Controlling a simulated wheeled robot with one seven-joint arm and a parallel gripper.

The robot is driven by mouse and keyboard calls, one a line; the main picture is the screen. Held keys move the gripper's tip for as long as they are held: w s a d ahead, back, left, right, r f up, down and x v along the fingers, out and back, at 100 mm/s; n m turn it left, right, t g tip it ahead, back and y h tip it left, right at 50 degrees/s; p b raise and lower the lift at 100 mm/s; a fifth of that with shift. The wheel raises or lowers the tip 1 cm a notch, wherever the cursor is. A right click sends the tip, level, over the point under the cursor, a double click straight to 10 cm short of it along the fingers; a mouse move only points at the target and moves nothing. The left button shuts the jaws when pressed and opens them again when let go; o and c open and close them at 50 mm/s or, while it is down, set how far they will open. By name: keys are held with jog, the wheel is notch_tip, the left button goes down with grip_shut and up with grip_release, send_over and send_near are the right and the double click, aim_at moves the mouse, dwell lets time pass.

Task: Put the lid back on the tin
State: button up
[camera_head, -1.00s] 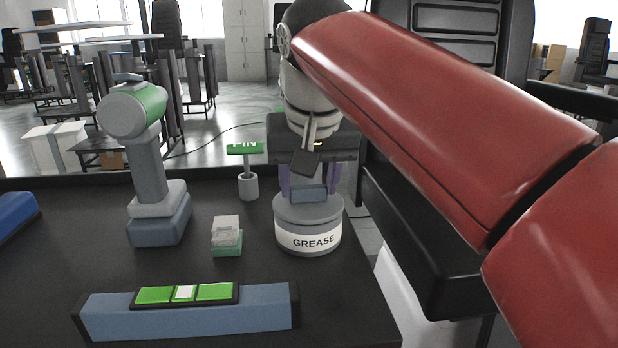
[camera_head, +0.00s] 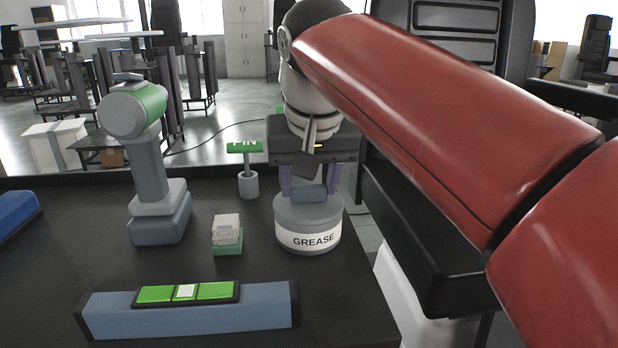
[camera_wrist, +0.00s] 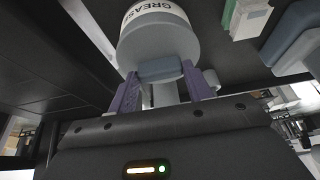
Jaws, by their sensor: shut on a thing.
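The grey tin (camera_head: 308,238) with a white GREASE label stands upright near the table's right edge. Its round grey lid (camera_head: 290,213) lies on top, level as far as I can see, with no clear gap at the rim. A blue-grey block handle (camera_head: 309,193) rises from the lid. My gripper (camera_head: 310,184) is above the tin, its purple fingers shut on the handle. In the wrist view, the handle (camera_wrist: 160,69) sits between the two fingers, and the tin (camera_wrist: 150,18) shows beyond it. The far side of the rim is hidden.
A small box on a green base (camera_head: 227,235) stands left of the tin. A grey-green device (camera_head: 150,170) stands further left. A blue bar with green panels (camera_head: 190,312) lies in front. Bare table lies between them.

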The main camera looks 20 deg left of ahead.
jog(key=o, duration=1.5)
jog(key=shift+r, duration=0.1)
notch_tip(320, 180, up, 3)
jog(key=p, duration=0.2)
jog(key=shift+f+p, duration=0.2)
jog(key=shift+p, duration=0.2)
jog(key=shift+r, duration=2.1)
grip_shut()
